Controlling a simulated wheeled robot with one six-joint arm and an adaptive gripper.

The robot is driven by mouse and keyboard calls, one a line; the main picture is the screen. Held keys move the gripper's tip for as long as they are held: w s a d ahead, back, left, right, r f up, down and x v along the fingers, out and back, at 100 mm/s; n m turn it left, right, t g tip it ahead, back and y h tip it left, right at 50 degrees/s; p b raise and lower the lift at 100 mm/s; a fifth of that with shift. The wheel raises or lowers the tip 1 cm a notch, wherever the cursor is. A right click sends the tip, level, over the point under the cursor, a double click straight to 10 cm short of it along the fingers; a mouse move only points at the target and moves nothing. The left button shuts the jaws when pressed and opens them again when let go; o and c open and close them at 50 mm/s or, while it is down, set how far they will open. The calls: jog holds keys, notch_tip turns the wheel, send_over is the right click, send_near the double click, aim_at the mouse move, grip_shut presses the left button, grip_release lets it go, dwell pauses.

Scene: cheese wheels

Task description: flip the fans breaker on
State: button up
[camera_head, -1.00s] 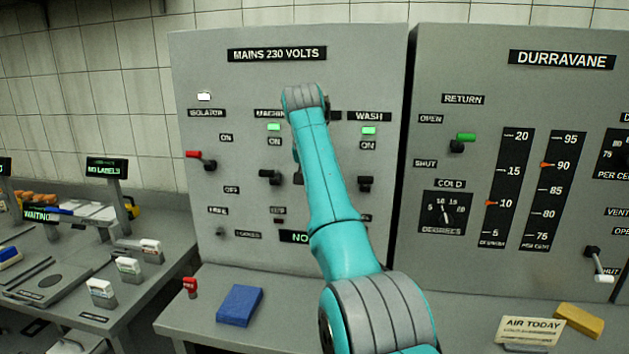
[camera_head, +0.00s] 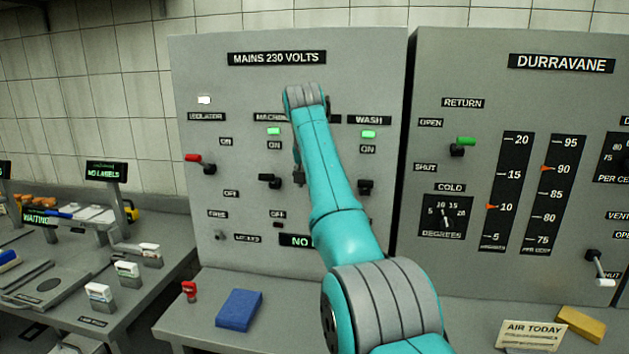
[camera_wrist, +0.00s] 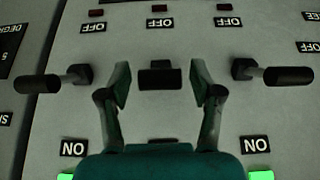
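The breaker panel (camera_head: 200,60) reads MAINS 230 VOLTS. The middle breaker lever (camera_wrist: 160,77), black, stands between the machine and wash ones. Its name label is hidden, so I cannot read it as fans. In the wrist view, which is upside down, an OFF label (camera_wrist: 160,23) is above it; its ON label is hidden. My gripper (camera_wrist: 160,88) is open, one finger on each side of this lever, with gaps showing. In the head view my arm hides this lever and most of the gripper.
The machine lever (camera_head: 269,181) and wash lever (camera_head: 366,186) flank my gripper closely; green lights are lit above both. The red-handled isolator lever (camera_head: 200,162) is further left. A blue block (camera_head: 239,309) lies on the ledge below; the DURRAVANE panel (camera_head: 480,275) stands right.

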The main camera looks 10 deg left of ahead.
jog(key=v, duration=1.2)
jog(key=shift+s, duration=0.1)
